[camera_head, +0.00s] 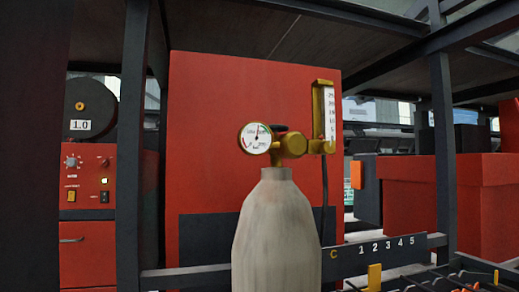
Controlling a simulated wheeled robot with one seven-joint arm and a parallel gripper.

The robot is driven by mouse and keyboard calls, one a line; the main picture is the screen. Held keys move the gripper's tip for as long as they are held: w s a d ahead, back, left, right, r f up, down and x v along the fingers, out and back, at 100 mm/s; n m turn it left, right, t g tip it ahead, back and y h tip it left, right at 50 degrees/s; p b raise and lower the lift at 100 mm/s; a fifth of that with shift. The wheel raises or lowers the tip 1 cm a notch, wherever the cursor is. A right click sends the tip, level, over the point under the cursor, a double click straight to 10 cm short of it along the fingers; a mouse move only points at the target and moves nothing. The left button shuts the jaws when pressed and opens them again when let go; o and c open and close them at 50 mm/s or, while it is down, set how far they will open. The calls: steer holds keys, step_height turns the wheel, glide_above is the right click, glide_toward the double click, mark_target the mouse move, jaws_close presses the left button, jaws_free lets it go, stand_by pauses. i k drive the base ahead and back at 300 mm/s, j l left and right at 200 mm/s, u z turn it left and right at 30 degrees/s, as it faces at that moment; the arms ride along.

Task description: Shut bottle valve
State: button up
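A pale grey gas bottle (277,238) stands upright in the middle of the view, its lower end cut off by the picture edge. A brass valve and regulator body (292,145) sits on its neck. A round white pressure gauge (255,138) is on the left of it. A small dark piece (279,128), possibly the valve handle, shows just above the brass body; whether it is open or shut I cannot tell. A brass flowmeter with a white scale (330,117) stands on the right. My gripper is not in view.
A large red cabinet (215,130) with a dark lower part is behind the bottle. A red machine (88,175) with knobs and a spool marked 1.0 is at left. Dark posts (131,150) and (441,140) flank the bottle. A numbered rail (385,248) and bars are at lower right.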

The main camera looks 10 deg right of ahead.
mark_target(276, 129)
steer(key=i+u, duration=0.1)
steer(key=u, duration=0.35)
steer(key=i+l+u, duration=0.1)
steer(key=u, duration=0.35)
steer(key=i+l+u, duration=0.1)
steer(key=u, duration=0.4)
steer(key=i+l, duration=0.2)
steer(key=l, duration=0.2)
steer(key=i+l, duration=0.25)
steer(key=l, duration=0.2)
